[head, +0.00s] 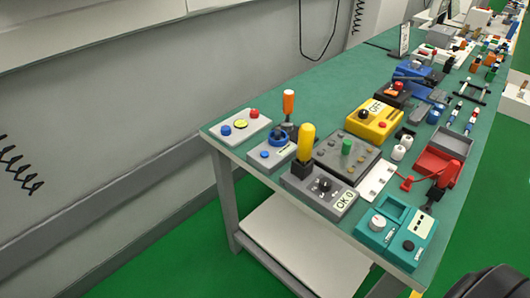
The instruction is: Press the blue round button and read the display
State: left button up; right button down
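A white panel (253,124) at the near left corner of the green bench carries a blue round button (225,130), a yellow one and a red one. Beside it, a light grey box (285,153) has another blue round control (278,137) on top and a small label or display too small to read. A grey box (296,180) with a black knob has a display (344,200) that appears to read "OK 0". Which display belongs to which button cannot be told. Neither gripper is in view.
A yellow-handled lever (306,142) and an orange-handled one (288,103) stand upright near the buttons. A teal device (374,238) and a red clamp-like device (436,167) stand towards the right. The bench's left end (300,78) has bare green surface behind the panel.

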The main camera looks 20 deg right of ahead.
aim_at(264, 155)
jog(key=i+j, duration=0.55)
jog(key=z, duration=1.65)
